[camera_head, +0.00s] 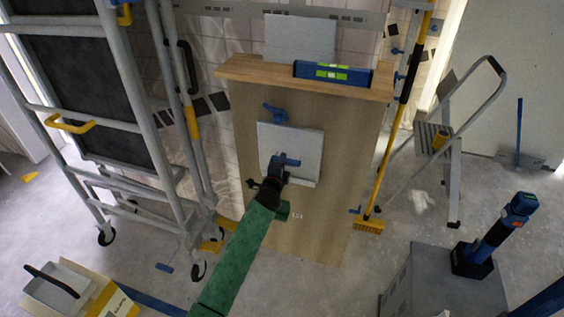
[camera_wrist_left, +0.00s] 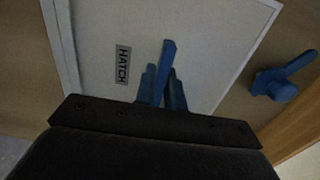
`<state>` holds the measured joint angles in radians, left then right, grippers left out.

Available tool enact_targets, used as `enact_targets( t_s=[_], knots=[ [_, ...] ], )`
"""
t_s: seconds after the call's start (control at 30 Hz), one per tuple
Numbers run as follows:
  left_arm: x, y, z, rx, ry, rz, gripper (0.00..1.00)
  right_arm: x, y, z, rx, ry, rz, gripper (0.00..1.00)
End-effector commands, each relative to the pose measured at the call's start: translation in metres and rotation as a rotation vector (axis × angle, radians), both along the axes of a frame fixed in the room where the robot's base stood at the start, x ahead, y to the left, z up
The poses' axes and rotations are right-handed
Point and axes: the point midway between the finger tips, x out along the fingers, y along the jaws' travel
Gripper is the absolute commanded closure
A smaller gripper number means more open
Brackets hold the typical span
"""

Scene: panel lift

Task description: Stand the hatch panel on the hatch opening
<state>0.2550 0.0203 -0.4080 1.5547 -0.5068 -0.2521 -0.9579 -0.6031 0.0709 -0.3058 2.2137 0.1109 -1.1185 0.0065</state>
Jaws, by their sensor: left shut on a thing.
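The light grey hatch panel (camera_head: 305,143) is upright at the front of a wooden cabinet (camera_head: 345,130). My left gripper (camera_head: 279,166) is shut on its blue handle (camera_head: 290,161). In the left wrist view the handle (camera_wrist_left: 166,75) stands between the fingers, beside a HATCH label (camera_wrist_left: 123,64) on the panel (camera_wrist_left: 215,45). The hatch opening is hidden behind the panel; I cannot tell whether the panel is fully seated. A blue turn latch (camera_head: 275,112) sits above the panel; a blue latch also shows at the right in the wrist view (camera_wrist_left: 283,82). My right gripper is not in view.
A blue spirit level (camera_head: 333,73) lies on the cabinet top. A wheeled scaffold (camera_head: 135,75) stands left. A yellow broom (camera_head: 385,150) and a step ladder (camera_head: 455,140) stand right. A grey box (camera_head: 425,285) is at the lower right. Some floor in front is clear.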

Motion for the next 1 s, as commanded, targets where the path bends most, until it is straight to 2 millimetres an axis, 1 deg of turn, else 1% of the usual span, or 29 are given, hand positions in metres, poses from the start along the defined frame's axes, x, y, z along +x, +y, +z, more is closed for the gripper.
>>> enact_targets(
  t_s=[0.3,0.33,0.43,0.77,0.87,1.0],
  knots=[
    [0.0,0.0,0.002,-0.001,-0.003,-0.001,1.0,0.0,0.0,0.0,0.0,0.0,0.0,0.64],
    [0.0,0.0,0.002,-0.001,-0.003,-0.001,0.83,0.0,0.0,0.0,0.0,0.0,0.0,0.64],
    [0.0,0.0,0.002,-0.001,-0.003,0.0,0.64,0.0,0.0,0.0,0.0,0.0,0.0,0.64],
    [-0.002,0.001,-0.002,0.001,0.002,0.0,0.64,0.0,0.0,-0.001,0.0,0.0,0.0,0.64],
    [-0.01,0.003,-0.003,0.001,0.002,0.0,0.64,0.0,0.0,-0.002,0.0,0.0,0.0,0.64],
    [-0.03,0.008,-0.002,0.001,0.001,-0.001,0.64,0.0,0.0,-0.005,0.0,0.0,0.0,0.64]
  ],
)
